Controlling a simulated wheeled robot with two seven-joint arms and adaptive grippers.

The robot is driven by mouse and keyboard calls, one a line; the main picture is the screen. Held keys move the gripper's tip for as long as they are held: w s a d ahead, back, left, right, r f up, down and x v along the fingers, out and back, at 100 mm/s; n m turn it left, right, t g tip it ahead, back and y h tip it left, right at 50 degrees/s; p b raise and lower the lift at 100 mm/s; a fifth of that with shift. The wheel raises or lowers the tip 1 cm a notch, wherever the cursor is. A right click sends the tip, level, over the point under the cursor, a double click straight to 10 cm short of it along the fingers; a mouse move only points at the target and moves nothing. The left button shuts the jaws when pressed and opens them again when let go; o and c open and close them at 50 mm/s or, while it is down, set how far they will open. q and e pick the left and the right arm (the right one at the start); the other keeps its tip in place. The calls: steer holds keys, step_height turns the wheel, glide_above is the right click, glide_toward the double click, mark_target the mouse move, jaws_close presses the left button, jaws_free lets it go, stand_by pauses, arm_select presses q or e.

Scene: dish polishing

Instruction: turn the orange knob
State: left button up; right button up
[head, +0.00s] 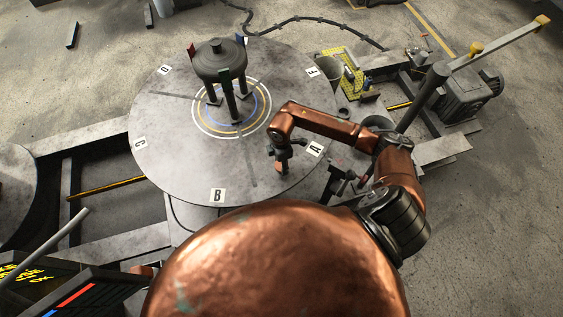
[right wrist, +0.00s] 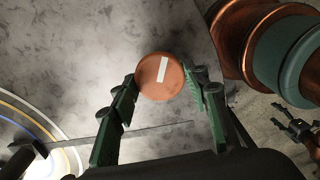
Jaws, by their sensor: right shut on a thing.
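The orange knob (right wrist: 152,88) is round with a white bar on its face. In the right wrist view the bar stands nearly upright, its top leaning slightly right. My right gripper (right wrist: 160,80) has its green fingers on either side of the knob and is shut on it. In the head view my right gripper (head: 281,158) reaches down near the front right edge of the round grey table, by label A. A small orange part of the knob (head: 282,169) shows below it.
A dark pot-shaped device on legs (head: 220,62) stands on the round table (head: 175,160) inside painted rings. Dark clamp-like hardware (head: 345,182) sits just off the table's edge. A yellow perforated plate (head: 342,65) and machinery are at the right. The table's left side is clear.

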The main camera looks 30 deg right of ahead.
steer(key=shift+w+r+m+p, duration=0.1)
steer(key=shift+m+p, duration=0.25)
steer(key=shift+m, duration=0.35)
steer(key=o, duration=1.2)
steer(key=shift+c, duration=0.2)
step_height(320, 180, up, 12)
